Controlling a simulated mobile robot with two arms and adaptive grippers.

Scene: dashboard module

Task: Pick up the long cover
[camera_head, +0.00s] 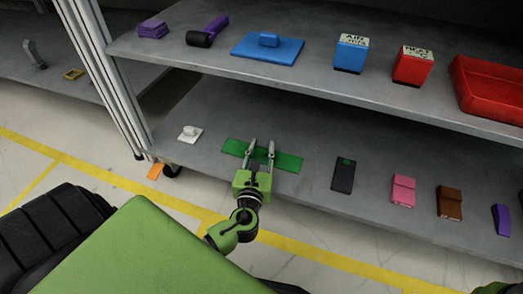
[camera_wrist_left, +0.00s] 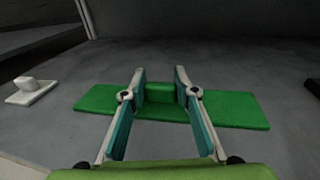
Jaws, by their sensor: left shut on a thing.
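The long cover (camera_head: 289,161) is a flat green plate with a small raised block in its middle, lying on the lower grey shelf. It also shows in the left wrist view (camera_wrist_left: 238,108), stretching left to right across the picture. My left gripper (camera_head: 260,148) reaches over the cover's middle from the front. In the left wrist view my left gripper (camera_wrist_left: 160,82) has its two fingers on either side of the raised block, shut on it. The plate appears to rest on the shelf. My right gripper is not in view.
A white knobbed piece (camera_head: 190,133) lies left of the cover, and a dark flat item (camera_head: 343,176) lies to its right. The upper shelf (camera_head: 215,61) overhangs behind. A metal post (camera_head: 108,75) stands at left.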

